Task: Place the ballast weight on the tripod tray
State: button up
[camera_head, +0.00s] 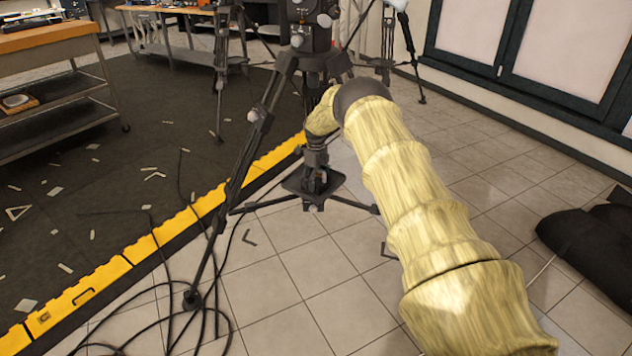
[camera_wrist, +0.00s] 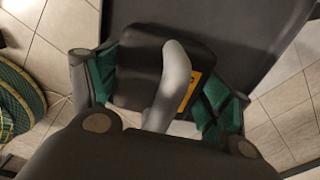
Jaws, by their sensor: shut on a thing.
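The ballast weight (camera_wrist: 138,78) is a dark block with a grey handle (camera_wrist: 173,85) and an orange label. My gripper (camera_wrist: 163,95) is shut on it, with green-padded fingers on both sides. In the head view my gripper (camera_head: 315,158) points down between the tripod's legs, and the weight below it is small and mostly merged with dark parts. The tripod tray (camera_head: 297,187) is a dark plate low between the legs. It fills much of the upper wrist view (camera_wrist: 255,28), behind the weight. I cannot tell whether the weight touches the tray.
The black tripod's leg (camera_head: 235,170) stands left of my gripper. Black cables (camera_head: 180,315) lie on the tiles near a yellow cable ramp (camera_head: 140,248). A black bag-like thing (camera_head: 590,240) lies at the right. Tiled floor between is mostly free.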

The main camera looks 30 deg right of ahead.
jog(key=shift+w, duration=0.1)
jog(key=o, duration=1.9)
jog(key=shift+f, duration=0.1)
jog(key=shift+c, duration=0.2)
jog(key=shift+r+p, duration=0.6)
jog(key=shift+r, duration=3.2)
